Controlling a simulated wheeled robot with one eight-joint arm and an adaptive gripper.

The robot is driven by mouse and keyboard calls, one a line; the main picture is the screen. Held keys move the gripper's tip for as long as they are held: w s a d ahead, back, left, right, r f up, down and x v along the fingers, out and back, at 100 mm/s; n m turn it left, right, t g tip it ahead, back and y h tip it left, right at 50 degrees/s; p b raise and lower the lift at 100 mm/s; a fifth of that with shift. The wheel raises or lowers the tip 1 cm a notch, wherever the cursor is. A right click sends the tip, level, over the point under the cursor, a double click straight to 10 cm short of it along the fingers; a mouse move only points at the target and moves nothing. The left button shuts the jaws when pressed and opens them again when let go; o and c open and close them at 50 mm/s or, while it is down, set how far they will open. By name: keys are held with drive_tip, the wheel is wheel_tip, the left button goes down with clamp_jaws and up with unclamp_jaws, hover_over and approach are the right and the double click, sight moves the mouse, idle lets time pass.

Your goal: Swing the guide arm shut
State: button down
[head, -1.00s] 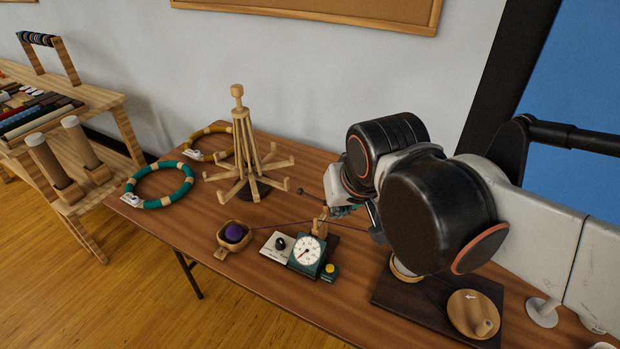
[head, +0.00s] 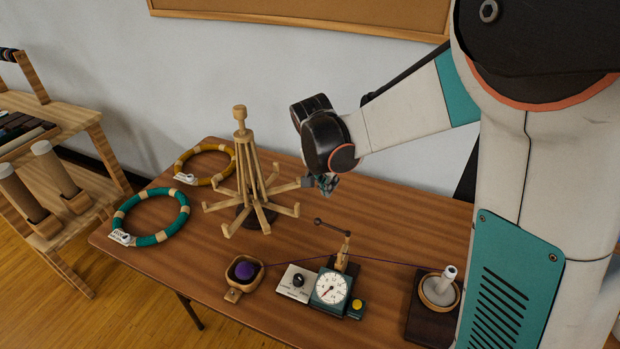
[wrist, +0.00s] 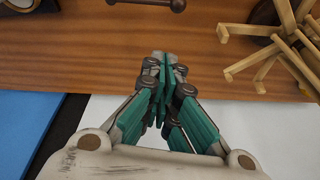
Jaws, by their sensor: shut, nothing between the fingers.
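The guide arm (head: 332,227) is a thin dark rod with a ball at its tip, atop a small wooden post (head: 342,256) behind the dial counter (head: 331,289). It points left and back in the head view. A dark rod with knobbed ends, likely the guide arm (wrist: 148,3), is cut by the top edge of the wrist view. My gripper (head: 328,188) is shut and empty, above the table behind the guide arm and apart from it. Its closed teal fingers (wrist: 165,62) fill the middle of the wrist view.
A wooden yarn swift (head: 243,180) stands close left of my gripper. A bowl with purple yarn (head: 244,271) is at the front; its strand runs right past the post to a winder (head: 440,288). Teal (head: 157,238) and ochre (head: 196,182) rings lie left. The back right tabletop is clear.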

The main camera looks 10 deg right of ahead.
sight(332, 227)
drive_tip(key=w+b+x, duration=0.1)
drive_tip(key=b+x, duration=0.3)
drive_tip(key=x, duration=0.8)
drive_tip(key=shift+m, duration=0.3)
drive_tip(key=shift+s+a+r, duration=0.4)
drive_tip(key=shift+s+a, duration=0.35)
drive_tip(key=shift+a, duration=0.1)
drive_tip(key=shift+s+a+r, duration=0.45)
drive_tip(key=shift+s+a, duration=0.3)
drive_tip(key=shift+a, duration=0.15)
